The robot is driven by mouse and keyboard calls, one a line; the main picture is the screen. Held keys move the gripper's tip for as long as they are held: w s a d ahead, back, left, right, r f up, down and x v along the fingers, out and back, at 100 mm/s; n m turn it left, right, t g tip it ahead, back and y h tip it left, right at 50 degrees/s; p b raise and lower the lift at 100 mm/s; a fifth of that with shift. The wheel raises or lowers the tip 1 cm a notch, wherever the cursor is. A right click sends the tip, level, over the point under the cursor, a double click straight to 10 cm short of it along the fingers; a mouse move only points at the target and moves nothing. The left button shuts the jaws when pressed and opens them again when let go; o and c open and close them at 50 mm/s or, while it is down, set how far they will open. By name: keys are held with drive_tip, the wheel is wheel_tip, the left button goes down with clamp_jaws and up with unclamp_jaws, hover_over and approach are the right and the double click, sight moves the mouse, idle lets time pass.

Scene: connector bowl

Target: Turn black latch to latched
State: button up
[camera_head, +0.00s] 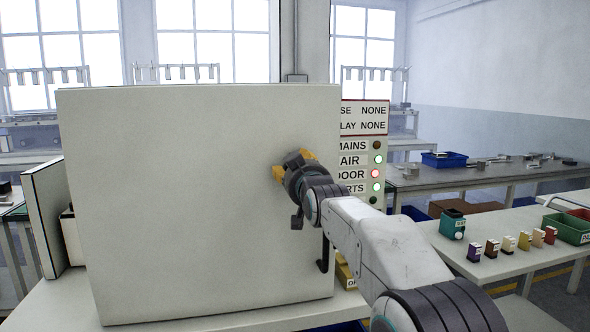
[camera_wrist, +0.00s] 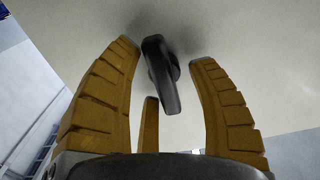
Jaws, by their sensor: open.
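A black latch (camera_wrist: 160,75) stands on the pale door face in the wrist view. It is a bar on a round hub, tilted a little from upright. My gripper (camera_wrist: 165,52) is open, with its yellow fingers on either side of the latch. A gap shows between the latch and each finger, and I cannot tell whether anything touches. In the head view my gripper (camera_head: 287,165) is at the right part of the large pale door (camera_head: 180,200) and hides the latch.
A black handle (camera_head: 323,255) hangs near the door's lower right edge. Behind is a status panel (camera_head: 366,150) with a red light beside DOOR. A bench at right holds a teal container (camera_head: 452,224), several small coloured boxes and a green bin (camera_head: 567,228).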

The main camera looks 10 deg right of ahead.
drive_tip(key=c, duration=1)
drive_tip(key=shift+c, duration=0.2)
drive_tip(key=shift+f, duration=0.1)
drive_tip(key=m+b, duration=0.2)
drive_tip(key=m, duration=0.1)
drive_tip(key=shift+f+b, duration=0.15)
drive_tip(key=shift+b, duration=0.2)
drive_tip(key=m+b, duration=0.1)
drive_tip(key=m, duration=0.9)
drive_tip(key=shift+a+f+b, duration=0.1)
drive_tip(key=shift+f+b, duration=0.05)
drive_tip(key=shift+b, duration=0.25)
drive_tip(key=m, duration=0.4)
drive_tip(key=shift+a+f+m, duration=0.1)
drive_tip(key=shift+f+m, duration=0.05)
drive_tip(key=shift+m, duration=0.25)
clamp_jaws()
